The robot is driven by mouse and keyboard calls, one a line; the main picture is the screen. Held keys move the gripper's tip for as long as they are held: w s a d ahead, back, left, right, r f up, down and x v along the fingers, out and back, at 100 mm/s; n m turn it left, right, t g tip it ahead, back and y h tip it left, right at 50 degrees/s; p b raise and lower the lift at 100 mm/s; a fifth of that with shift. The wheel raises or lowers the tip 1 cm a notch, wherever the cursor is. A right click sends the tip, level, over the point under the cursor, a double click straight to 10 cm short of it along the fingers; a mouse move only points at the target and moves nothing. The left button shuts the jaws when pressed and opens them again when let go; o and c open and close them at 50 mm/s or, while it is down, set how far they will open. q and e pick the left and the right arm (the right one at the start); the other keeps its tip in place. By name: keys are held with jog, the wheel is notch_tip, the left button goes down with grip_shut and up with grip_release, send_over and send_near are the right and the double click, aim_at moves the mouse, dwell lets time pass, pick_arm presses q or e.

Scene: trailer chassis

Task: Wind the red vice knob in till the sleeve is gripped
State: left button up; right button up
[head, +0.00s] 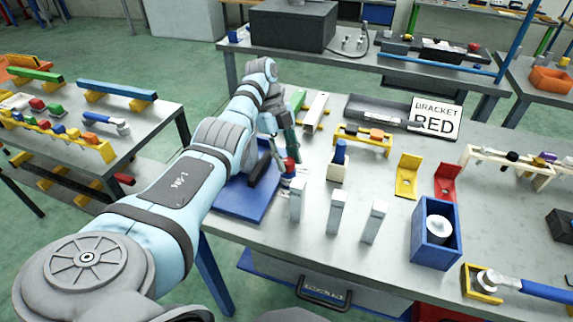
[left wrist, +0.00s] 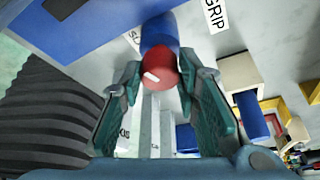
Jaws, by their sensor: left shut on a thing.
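The red vice knob (head: 290,165) stands by the right edge of a blue base plate (head: 250,208) near the table's front left. My left gripper (head: 289,157) reaches it from above, and its arm covers much of the plate. In the left wrist view the red knob (left wrist: 160,68) sits between the two fingertips, and my left gripper (left wrist: 158,78) is shut on it. A blue rounded part (left wrist: 159,30) lies directly beyond the knob. I cannot tell whether it is the sleeve, nor whether anything grips the sleeve. My right gripper is not in view.
Several pale upright blocks (head: 336,212) stand just right of the knob along the front. A blue peg in a cream block (head: 337,170) is behind them. A blue box (head: 437,238) stands farther right. The grey tabletop (head: 395,210) has free room between.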

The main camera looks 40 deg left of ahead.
pick_arm(q)
jog(key=shift+f+m+g+b, duration=0.1)
jog(key=shift+m+g+b, duration=0.2)
jog(key=shift+m+b, duration=0.15)
jog(key=o, duration=1.2)
jog(key=shift+c, duration=0.2)
